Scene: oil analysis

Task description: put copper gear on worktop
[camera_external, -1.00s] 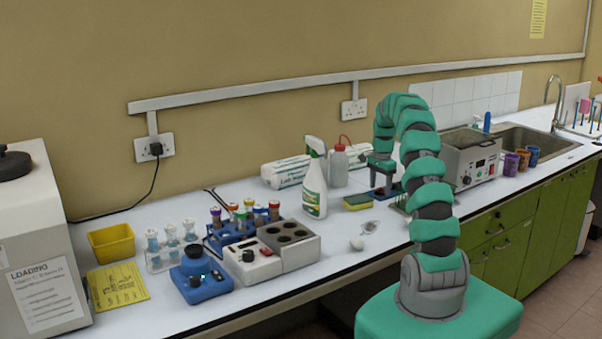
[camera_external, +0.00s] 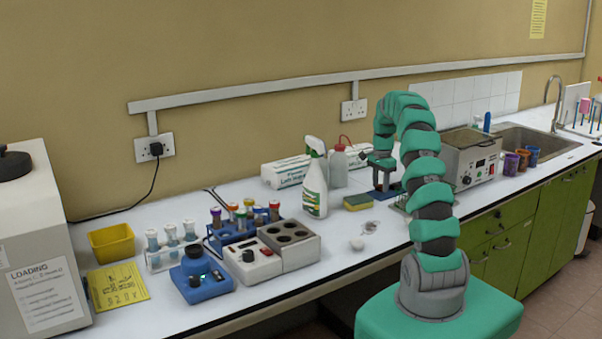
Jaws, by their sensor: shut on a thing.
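My gripper (camera_external: 383,185) points down over a dark blue mat or tray (camera_external: 387,195) on the white worktop (camera_external: 330,240), left of the grey bath unit. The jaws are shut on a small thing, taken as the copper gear. It is hidden between the fingers and too small to make out.
A yellow-green sponge (camera_external: 357,202), a spray bottle (camera_external: 314,185) and a grey bottle with a red cap (camera_external: 338,165) stand left of my gripper. A small silvery item (camera_external: 370,227) and a white round item (camera_external: 357,244) lie in front. The grey bath unit (camera_external: 470,160) stands right.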

